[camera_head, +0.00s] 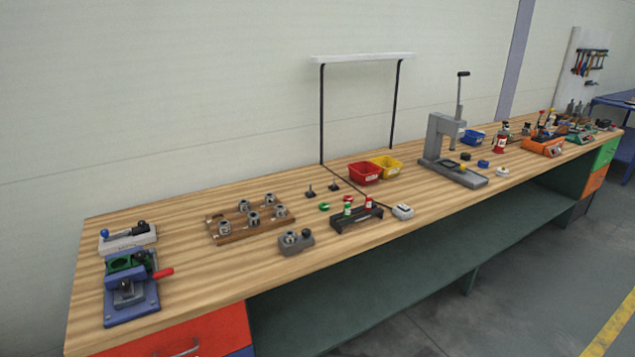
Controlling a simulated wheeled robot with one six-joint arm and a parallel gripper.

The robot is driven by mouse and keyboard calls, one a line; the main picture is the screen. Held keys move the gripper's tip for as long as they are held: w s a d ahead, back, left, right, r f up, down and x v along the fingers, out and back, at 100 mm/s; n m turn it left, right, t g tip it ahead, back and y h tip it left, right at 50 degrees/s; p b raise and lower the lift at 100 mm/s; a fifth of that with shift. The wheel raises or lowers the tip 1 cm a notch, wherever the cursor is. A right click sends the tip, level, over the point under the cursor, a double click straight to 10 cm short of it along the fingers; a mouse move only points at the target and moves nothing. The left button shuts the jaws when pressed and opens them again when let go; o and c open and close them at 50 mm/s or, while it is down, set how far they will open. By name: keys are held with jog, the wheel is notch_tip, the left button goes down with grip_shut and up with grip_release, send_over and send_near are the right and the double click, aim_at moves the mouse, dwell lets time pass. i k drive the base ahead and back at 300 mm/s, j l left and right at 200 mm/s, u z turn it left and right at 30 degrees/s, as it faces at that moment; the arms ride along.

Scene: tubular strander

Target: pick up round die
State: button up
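No part is clearly marked as the round die. Several small grey, round metal pieces (253,218) sit on a brown wooden board (236,235) left of the bench's middle. Small round parts also lie near the press: a dark one (465,156), a blue one (483,164) and a whitish one (502,172). They are too small to identify. My gripper is not in view.
The long wooden workbench (190,285) holds a blue clamp fixture (133,290), a dark rack with green and red items (355,218), red (365,173) and yellow bins (386,166), and a grey lever press (440,135). The floor in front (500,290) is clear.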

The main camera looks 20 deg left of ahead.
aim_at(253, 216)
jog(key=i+j+u, duration=0.1)
jog(key=i+j, duration=0.2)
jog(key=i, duration=0.15)
jog(key=i+j+u, duration=0.1)
jog(key=i+j, duration=0.2)
jog(key=i, duration=0.15)
jog(key=i+j+u, duration=0.15)
jog(key=i, duration=0.3)
jog(key=i+j+u, duration=0.1)
jog(key=i+j, duration=0.15)
jog(key=i, duration=0.2)
